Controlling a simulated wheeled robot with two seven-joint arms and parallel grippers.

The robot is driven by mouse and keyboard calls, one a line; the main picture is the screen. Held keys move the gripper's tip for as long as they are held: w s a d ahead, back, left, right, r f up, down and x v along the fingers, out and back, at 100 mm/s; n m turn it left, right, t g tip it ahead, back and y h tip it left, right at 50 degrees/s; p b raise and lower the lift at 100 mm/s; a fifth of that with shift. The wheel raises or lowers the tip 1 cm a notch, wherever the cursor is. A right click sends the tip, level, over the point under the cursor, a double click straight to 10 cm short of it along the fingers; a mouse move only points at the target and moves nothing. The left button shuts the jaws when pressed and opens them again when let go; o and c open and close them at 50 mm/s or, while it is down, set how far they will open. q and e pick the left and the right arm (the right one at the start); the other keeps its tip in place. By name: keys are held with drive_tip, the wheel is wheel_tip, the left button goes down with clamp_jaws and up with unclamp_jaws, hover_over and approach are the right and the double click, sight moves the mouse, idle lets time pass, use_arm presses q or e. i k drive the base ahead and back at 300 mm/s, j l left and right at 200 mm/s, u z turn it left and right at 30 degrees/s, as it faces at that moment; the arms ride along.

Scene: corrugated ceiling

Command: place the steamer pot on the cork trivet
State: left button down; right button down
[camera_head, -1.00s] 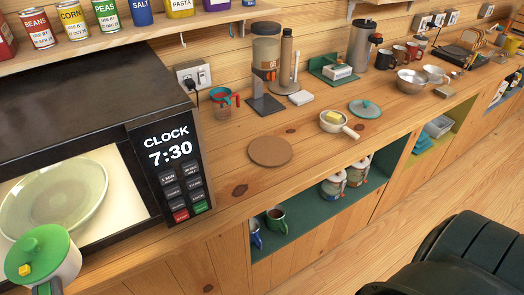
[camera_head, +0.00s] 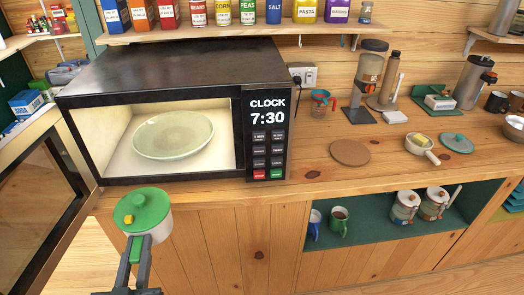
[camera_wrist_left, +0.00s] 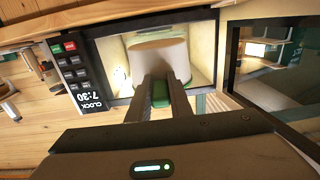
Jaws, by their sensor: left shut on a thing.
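The round cork trivet (camera_head: 350,152) lies flat and bare on the wooden counter, right of the microwave. My right gripper is not in view.
The microwave (camera_head: 180,68) stands open with a plate (camera_head: 173,135) inside; its door (camera_head: 45,205) swings out at the left.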

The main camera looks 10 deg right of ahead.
sight(353, 156)
drive_tip(key=k, duration=0.1)
drive_tip(key=z, duration=3)
drive_tip(key=i+j, duration=0.25)
drive_tip(key=i, duration=0.2)
drive_tip(key=i+j, duration=0.25)
drive_tip(key=i, duration=0.25)
drive_tip(key=i+j, duration=0.25)
drive_tip(key=i, duration=0.2)
drive_tip(key=i+j, duration=0.25)
drive_tip(key=i, duration=1.15)
drive_tip(key=u, duration=0.15)
